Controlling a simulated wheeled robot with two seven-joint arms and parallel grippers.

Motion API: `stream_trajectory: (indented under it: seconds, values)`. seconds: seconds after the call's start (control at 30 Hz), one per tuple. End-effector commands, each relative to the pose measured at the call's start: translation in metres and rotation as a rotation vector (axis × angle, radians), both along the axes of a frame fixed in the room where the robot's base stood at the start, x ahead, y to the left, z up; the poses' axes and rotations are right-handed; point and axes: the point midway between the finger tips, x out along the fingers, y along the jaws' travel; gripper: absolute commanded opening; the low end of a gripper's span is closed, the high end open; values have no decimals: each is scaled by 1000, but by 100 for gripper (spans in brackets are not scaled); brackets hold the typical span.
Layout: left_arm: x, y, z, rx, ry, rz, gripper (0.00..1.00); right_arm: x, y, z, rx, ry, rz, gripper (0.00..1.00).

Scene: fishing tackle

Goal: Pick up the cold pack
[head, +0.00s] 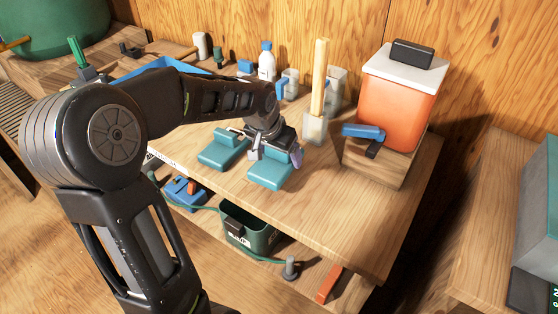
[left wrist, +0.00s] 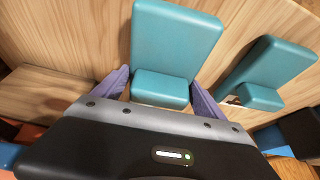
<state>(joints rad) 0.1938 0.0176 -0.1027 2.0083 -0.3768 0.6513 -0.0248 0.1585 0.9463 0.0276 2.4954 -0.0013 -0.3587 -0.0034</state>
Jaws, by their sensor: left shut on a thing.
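Two teal blocks of like shape, each a flat slab with a smaller raised block, are near the table's front edge; I take the gripped one as the cold pack (head: 270,172). In the left wrist view the cold pack (left wrist: 176,35) has its smaller block between the purple fingers. My left gripper (head: 272,148) comes down from above and is shut on that block; I cannot tell whether the slab touches the table. The other teal block (head: 222,152) lies just left of it and also shows in the left wrist view (left wrist: 270,65). My right gripper is not in view.
Behind are a clear holder with a wooden stick (head: 319,90), a white bottle (head: 266,62) and an orange cooler with white lid (head: 398,105) on a wooden block. A green bin (head: 262,238) stands on the shelf below. The table's right front is bare.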

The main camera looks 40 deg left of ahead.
Motion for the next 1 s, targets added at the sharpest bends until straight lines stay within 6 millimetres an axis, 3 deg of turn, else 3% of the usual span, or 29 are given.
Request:
stream_trajectory:
  seconds: [0.1, 0.33, 1.0]
  values:
    - [2, 0, 28, 1, -7, -1, 22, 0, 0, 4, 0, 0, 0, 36]
    - [1, 0, 63, 0, -5, 0, 22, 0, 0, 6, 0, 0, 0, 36]
    - [0, 0, 69, -1, -2, 0, 22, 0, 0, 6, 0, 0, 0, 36]
